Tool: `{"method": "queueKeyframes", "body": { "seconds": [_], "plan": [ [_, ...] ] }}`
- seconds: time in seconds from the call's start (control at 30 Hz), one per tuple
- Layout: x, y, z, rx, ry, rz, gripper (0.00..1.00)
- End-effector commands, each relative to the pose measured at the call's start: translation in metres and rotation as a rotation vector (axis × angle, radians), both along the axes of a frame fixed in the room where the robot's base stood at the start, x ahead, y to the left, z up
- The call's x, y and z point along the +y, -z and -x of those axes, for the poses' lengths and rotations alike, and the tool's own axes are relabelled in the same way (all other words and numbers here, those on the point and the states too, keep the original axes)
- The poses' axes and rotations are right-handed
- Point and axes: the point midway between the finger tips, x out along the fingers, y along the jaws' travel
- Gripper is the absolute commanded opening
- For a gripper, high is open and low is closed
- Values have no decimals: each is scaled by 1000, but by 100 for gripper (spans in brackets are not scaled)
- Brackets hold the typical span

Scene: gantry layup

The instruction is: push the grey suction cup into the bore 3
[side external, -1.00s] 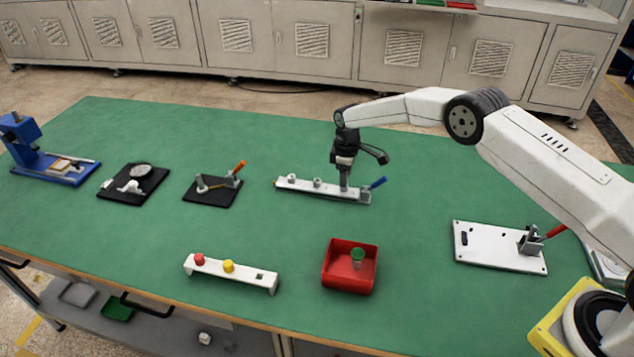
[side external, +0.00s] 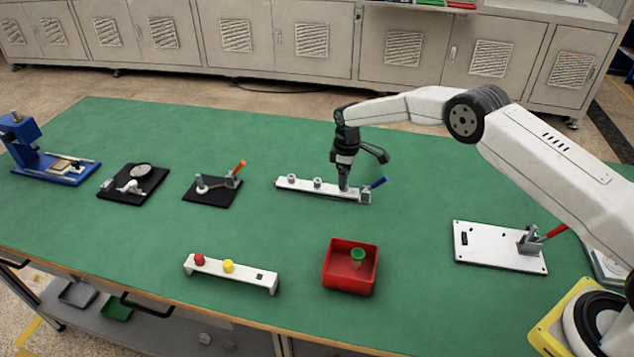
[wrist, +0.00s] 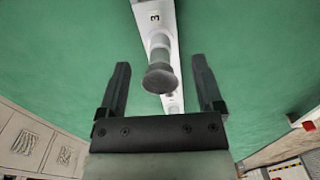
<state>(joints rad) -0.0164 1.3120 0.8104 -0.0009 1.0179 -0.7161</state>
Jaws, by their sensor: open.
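The white bar (side external: 303,188) lies on the green table with two small grey-white pieces standing on its left part. In the wrist view my gripper (wrist: 160,64) is open, one finger on each side of the grey suction cup (wrist: 160,77), with a gap on both sides. The cup stands on the bar (wrist: 154,17) near the printed 3. Its round end hides bore 3, so I cannot tell how deep it sits. In the side view my gripper hides the cup.
A red bin (side external: 337,283) with a green piece and a white rack (side external: 206,270) with red and yellow pieces stand nearer the camera. A white plate (side external: 485,250) lies at right. Green table between is clear.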

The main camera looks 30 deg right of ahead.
Motion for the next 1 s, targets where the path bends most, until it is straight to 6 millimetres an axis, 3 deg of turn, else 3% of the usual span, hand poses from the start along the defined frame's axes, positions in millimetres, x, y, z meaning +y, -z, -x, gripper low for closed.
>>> {"method": "queueKeyframes", "body": {
  "seconds": [0.53,1.0],
  "plan": [
    [0,-63,0,-1,0,0,85],
    [0,-69,0,-1,0,0,85]
  ]
}}
